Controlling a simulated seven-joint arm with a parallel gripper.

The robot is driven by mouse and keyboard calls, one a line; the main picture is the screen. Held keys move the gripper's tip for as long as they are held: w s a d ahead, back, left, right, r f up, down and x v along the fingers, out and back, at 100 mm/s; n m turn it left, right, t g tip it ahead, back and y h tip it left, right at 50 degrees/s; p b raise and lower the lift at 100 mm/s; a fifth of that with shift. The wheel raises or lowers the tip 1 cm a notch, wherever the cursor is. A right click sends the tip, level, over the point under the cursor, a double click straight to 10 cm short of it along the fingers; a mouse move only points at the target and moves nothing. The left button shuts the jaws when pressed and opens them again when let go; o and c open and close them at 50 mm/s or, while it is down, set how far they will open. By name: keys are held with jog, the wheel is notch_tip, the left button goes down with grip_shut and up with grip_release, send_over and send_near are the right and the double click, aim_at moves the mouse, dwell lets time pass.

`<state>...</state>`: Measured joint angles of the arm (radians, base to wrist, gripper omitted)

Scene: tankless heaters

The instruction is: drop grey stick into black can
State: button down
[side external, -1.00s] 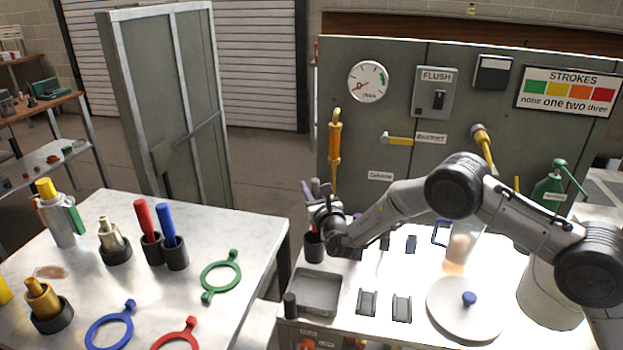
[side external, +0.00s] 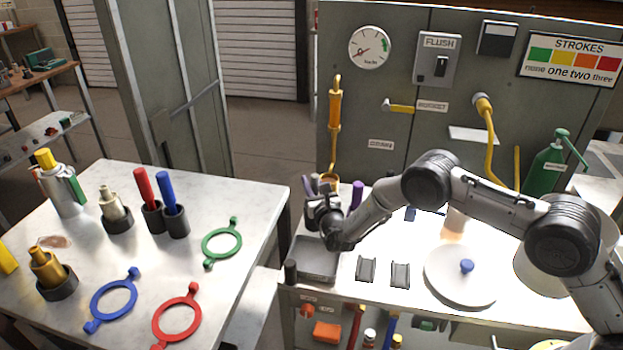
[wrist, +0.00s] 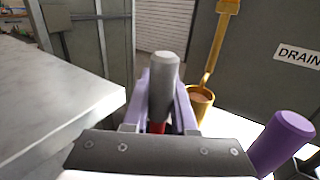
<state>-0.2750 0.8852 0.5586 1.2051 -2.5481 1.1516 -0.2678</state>
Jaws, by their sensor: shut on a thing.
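My gripper (wrist: 158,100) is shut on a grey stick (wrist: 162,85), which stands between its purple fingers in the wrist view. In the side view my gripper (side external: 313,190) is above the back of the right bench, behind the grey tray, and the stick is hard to make out there. A small dark cylinder (side external: 290,271) stands left of the tray; I cannot tell whether it is the black can. No open black can shows clearly near the stick. Black cups (side external: 175,224) on the left table hold a red stick and a blue stick.
A purple stick (wrist: 285,136) is to the right of my fingers. A yellow pipe and brass cup (wrist: 201,97) are beyond them, before the panel. The grey tray (side external: 318,277) is below my wrist. A white disc (side external: 445,285) lies to the right. A gap separates the two tables.

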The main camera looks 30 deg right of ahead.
aim_at(317, 191)
jog(key=c, duration=0.6)
grip_release()
jog(key=shift+c, duration=0.2)
jog(key=shift+s, duration=0.1)
jog(key=v, duration=1)
jog(key=shift+d, duration=0.1)
